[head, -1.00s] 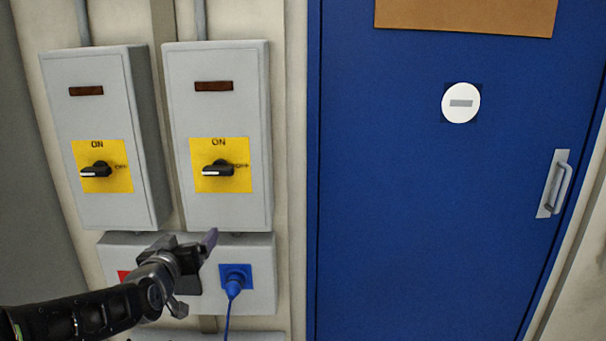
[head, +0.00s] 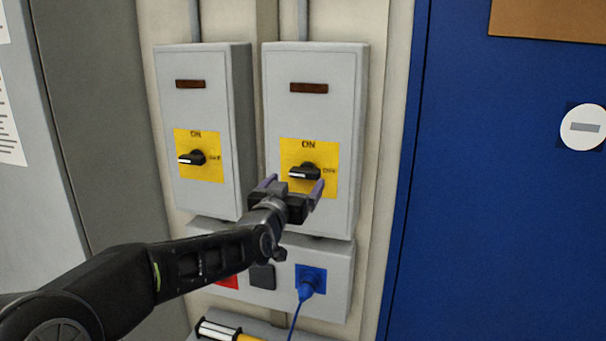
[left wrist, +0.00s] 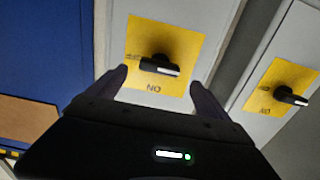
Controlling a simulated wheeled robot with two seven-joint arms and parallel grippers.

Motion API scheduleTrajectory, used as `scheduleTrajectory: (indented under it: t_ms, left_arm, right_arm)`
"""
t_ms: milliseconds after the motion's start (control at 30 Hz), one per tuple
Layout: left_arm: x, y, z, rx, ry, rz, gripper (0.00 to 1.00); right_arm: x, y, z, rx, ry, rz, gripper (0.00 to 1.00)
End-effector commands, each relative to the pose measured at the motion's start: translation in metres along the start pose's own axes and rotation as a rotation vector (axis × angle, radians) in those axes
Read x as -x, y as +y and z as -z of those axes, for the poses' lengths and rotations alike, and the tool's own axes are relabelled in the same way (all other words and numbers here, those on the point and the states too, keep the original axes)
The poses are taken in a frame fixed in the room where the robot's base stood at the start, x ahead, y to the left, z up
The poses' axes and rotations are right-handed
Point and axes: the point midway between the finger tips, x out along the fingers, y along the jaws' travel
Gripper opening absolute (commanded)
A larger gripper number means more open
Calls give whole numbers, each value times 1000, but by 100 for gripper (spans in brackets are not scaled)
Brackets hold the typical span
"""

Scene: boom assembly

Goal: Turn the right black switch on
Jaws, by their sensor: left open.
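The right black switch (head: 304,172) sits on a yellow plate (head: 308,150) on the right grey box. Its handle lies horizontal, with the white-marked end pointing left; ON is printed above and OFF to the right. My left gripper (head: 295,187) is open just below and in front of this switch, its fingers pointing at the box. In the left wrist view, which is upside down, the switch (left wrist: 160,66) shows between the two spread fingertips (left wrist: 160,80). I cannot tell whether they touch it. My right gripper is not in view.
A left grey box with a similar black switch (head: 192,158) stands beside it. Below is a socket box with a blue plug (head: 309,281) and hanging cable. A blue door (head: 500,200) is at the right. A yellow-and-white object (head: 222,331) lies at the bottom.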

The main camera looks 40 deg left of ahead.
Motion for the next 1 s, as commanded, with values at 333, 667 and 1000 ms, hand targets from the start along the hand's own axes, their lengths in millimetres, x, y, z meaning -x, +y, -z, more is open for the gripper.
scheduleTrajectory:
  t_ms: [333, 667, 1000]
  left_arm:
    - [-50, 1, 1, -2, -1, -1, 90]
    - [-56, 1, 0, 0, 1, -1, 90]
    - [-56, 1, 0, 0, 0, -1, 65]
  right_arm:
    - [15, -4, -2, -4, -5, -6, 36]
    - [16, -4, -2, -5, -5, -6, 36]
    - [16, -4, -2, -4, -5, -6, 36]
